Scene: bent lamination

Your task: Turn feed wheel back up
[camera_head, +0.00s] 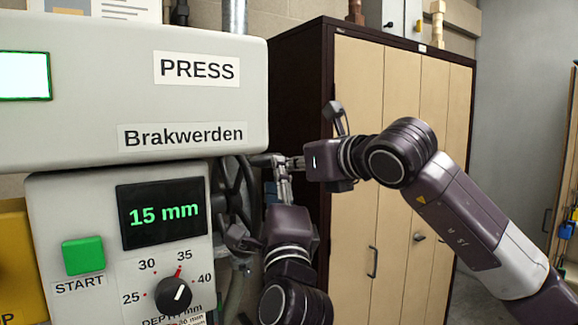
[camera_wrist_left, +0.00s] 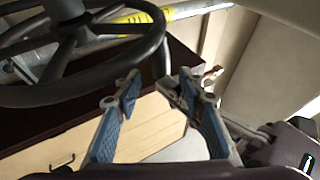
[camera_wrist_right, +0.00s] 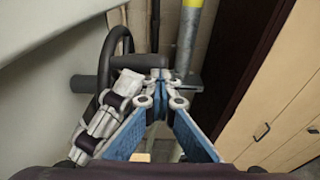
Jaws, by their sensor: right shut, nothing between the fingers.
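The dark feed wheel (camera_head: 238,190) is mounted on the right side of the press, partly hidden by it. In the left wrist view its rim and spokes (camera_wrist_left: 72,42) fill the upper left. My left gripper (camera_wrist_left: 158,78) is open, its blue-padded fingers apart, with a dark handle-like part of the wheel at or just beyond the fingertips; I cannot tell whether they touch. In the head view my left gripper (camera_head: 283,172) points up beside the wheel. My right gripper (camera_wrist_right: 158,88) is shut and empty, its tips close to a dark bar near the wheel rim (camera_wrist_right: 104,68).
The press panel has a display (camera_head: 163,212) reading 15 mm, a green START button (camera_head: 83,255) and a depth knob (camera_head: 174,294). A dark-framed cabinet (camera_head: 395,90) with pale doors stands behind my arms. A pipe (camera_wrist_right: 188,35) with a yellow band runs beside the wheel.

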